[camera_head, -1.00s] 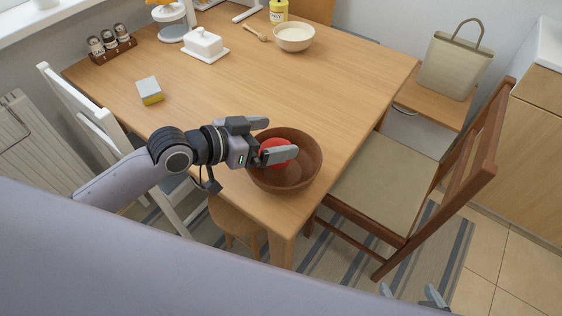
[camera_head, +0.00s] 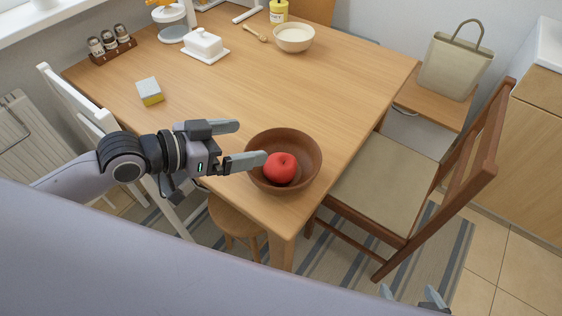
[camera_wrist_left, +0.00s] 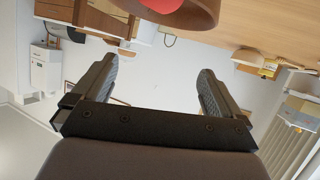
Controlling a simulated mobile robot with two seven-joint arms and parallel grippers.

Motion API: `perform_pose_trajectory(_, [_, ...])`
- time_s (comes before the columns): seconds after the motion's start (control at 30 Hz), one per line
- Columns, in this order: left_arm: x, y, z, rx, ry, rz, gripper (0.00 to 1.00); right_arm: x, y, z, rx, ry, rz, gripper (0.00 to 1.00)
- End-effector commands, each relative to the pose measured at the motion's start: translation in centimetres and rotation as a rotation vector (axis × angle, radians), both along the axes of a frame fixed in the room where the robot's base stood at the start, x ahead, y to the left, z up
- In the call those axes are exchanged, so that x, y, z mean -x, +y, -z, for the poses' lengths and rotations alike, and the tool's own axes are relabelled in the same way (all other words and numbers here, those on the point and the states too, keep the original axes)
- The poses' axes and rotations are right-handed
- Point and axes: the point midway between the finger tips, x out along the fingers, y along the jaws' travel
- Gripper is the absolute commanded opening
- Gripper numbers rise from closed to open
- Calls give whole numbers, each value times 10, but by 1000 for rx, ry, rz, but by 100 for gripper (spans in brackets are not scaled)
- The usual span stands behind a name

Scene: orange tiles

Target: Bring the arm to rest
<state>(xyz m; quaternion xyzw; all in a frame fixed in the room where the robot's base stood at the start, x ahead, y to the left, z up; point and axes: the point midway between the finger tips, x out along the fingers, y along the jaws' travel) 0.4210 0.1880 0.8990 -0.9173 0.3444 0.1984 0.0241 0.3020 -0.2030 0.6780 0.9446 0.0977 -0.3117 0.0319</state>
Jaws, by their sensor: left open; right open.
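My left gripper (camera_head: 252,143) is open and empty at the left side of the brown bowl (camera_head: 310,152). One of its fingertips overlaps the bowl's left rim in the head view; I cannot tell whether it touches. A red apple (camera_head: 281,167) lies inside the bowl. In the left wrist view the open fingers (camera_wrist_left: 154,85) have nothing between them, and the bowl (camera_wrist_left: 205,14) and apple (camera_wrist_left: 174,5) show at the top edge. My right gripper (camera_head: 410,293) shows only in part at the bottom edge, away from the table.
The wooden table (camera_head: 335,85) holds a sponge (camera_head: 150,91), a butter dish (camera_head: 205,45), a spice rack (camera_head: 112,46) and a cream bowl (camera_head: 294,38). A white chair (camera_head: 85,115) stands at the left, a brown chair (camera_head: 385,190) at the right, and a stool (camera_head: 236,217) in front.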

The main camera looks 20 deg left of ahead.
Motion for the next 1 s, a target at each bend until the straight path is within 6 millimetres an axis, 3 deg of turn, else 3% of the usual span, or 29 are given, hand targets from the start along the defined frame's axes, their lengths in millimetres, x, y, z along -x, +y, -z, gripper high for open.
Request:
perform_pose_trajectory(0.43, [1, 0, 0, 1, 1, 0, 100, 0, 0, 0, 0, 0, 0, 93])
perform_pose_trajectory(0.57, [9, -6, 10, -19, 25, -1, 100, 0, 0, 0, 0, 0, 0, 93])
perform_pose_trajectory(0.77, [43, -17, 50, -134, 142, -52, 100, 0, 0, 0, 0, 0, 0, 93])
perform_pose_trajectory(1.0, [95, 1, 95, -304, 369, -221, 100, 0, 0, 0, 0, 0, 0, 93])
